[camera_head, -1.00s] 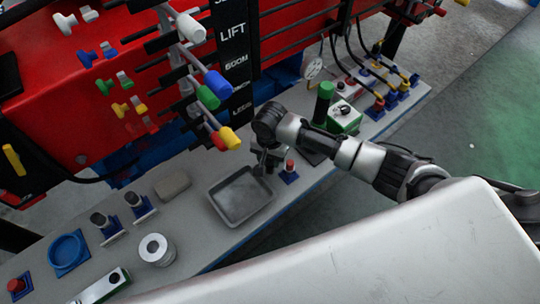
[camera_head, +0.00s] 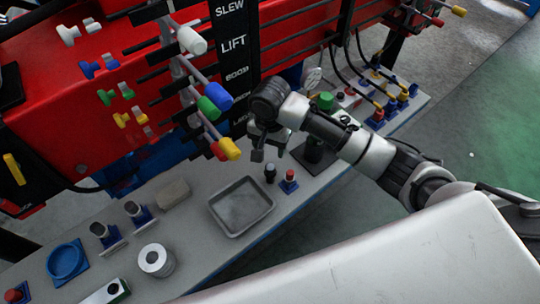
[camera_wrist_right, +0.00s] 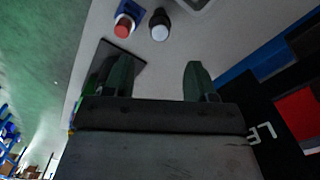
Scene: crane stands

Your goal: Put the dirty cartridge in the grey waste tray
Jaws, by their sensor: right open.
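The grey waste tray (camera_head: 240,231) lies on the bench and looks empty. It shows at the top edge of the right wrist view (camera_wrist_right: 196,4). A small dark cylinder with a pale top (camera_head: 270,173) stands upright just beyond the tray's right corner, and it also shows in the wrist view (camera_wrist_right: 160,25). I cannot tell for sure whether it is the dirty cartridge. A pale cylinder with a central hole (camera_head: 156,261) stands left of the tray. My right gripper (camera_head: 269,154) is open and empty above the bench near the dark cylinder. My left gripper is not in view.
A red-topped piece on a blue base (camera_head: 289,182) stands beside the dark cylinder. A dark plate (camera_head: 314,157) and a green-topped post (camera_head: 325,101) are behind my right arm. Coloured levers (camera_head: 217,96) hang close left of my right gripper. A blue round dish (camera_head: 67,260) lies at left.

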